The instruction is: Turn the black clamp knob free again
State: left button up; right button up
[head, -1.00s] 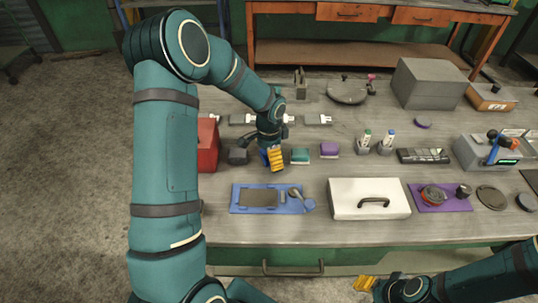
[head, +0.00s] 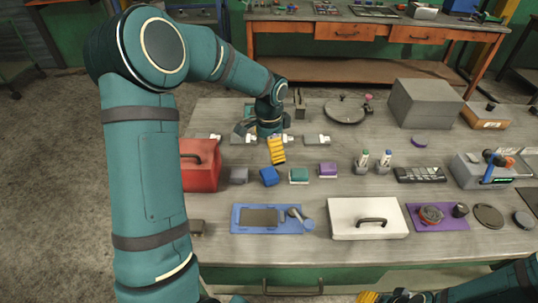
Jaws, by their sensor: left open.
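My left gripper (head: 277,151), with yellow fingers, hangs over the back left of the bench, beyond the blue block (head: 269,176) and apart from it. It is open and holds nothing that I can see. The black clamp knob cannot be singled out with certainty. A round grey plate (head: 345,112) at the back has a small black piece on top and a pink-tipped part beside it. A black knob-like piece (head: 460,210) stands on the purple mat at the right. Only a yellow bit of my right gripper (head: 368,297) shows at the bottom edge.
A red toolbox (head: 200,166) stands left of my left gripper. Grey, teal (head: 298,175) and purple (head: 327,169) blocks line the middle. A blue tray (head: 240,226) and a white lidded box (head: 350,207) lie in front. A grey box (head: 425,103) stands at the back right.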

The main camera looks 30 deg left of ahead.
aim_at(461, 210)
jog(key=k+l, duration=0.8)
jog(key=k, duration=0.05)
